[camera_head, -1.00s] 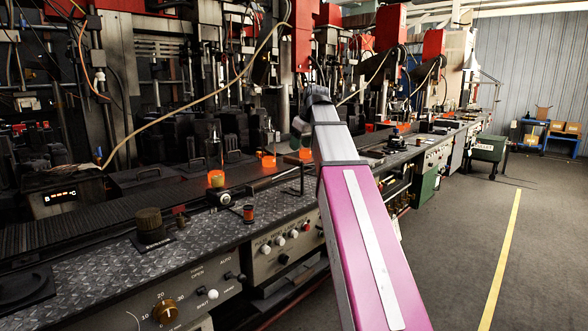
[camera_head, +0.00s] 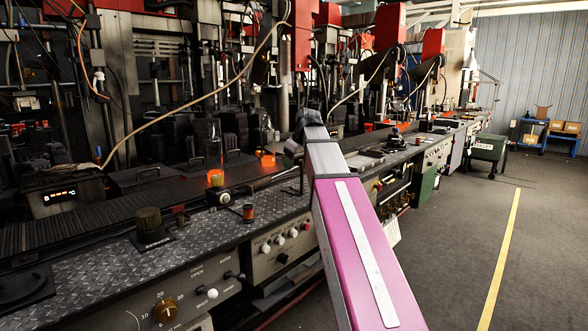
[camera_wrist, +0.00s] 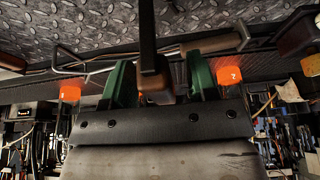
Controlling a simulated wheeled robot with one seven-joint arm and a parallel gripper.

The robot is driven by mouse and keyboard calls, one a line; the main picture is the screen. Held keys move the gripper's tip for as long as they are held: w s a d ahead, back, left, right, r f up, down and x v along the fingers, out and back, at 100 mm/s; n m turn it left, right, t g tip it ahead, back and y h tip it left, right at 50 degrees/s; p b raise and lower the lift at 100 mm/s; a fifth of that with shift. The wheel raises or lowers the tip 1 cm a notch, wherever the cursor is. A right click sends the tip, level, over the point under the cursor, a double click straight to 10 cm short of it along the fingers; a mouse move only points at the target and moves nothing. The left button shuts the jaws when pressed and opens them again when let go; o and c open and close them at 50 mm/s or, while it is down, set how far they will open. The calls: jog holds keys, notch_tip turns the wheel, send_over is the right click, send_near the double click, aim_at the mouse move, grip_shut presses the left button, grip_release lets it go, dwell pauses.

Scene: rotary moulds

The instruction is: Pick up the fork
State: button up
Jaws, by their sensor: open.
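The fork (camera_head: 262,182) lies along the front edge of the bench in the head view, its handle to the left and its bent metal end to the right. In the wrist view its pale wooden handle (camera_wrist: 208,45) is at the right and its metal prongs (camera_wrist: 62,58) at the left. My gripper (camera_wrist: 160,80) is open, its two green fingers apart, with the fork's shaft crossing beyond the fingertips. A dark upright bar with a brown end covers the middle of the shaft. I cannot tell the remaining gap. In the head view my arm mostly hides the gripper.
Orange glowing pieces (camera_head: 215,178) stand near the fork; one (camera_wrist: 228,72) shows close to the right finger. A dark knob (camera_head: 150,224) and a small dark-and-orange spool (camera_head: 248,212) stand on the patterned metal bench top (camera_head: 95,258). Machines rise behind. The floor at right is clear.

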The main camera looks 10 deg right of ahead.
grip_shut()
jog(key=shift+r, duration=0.1)
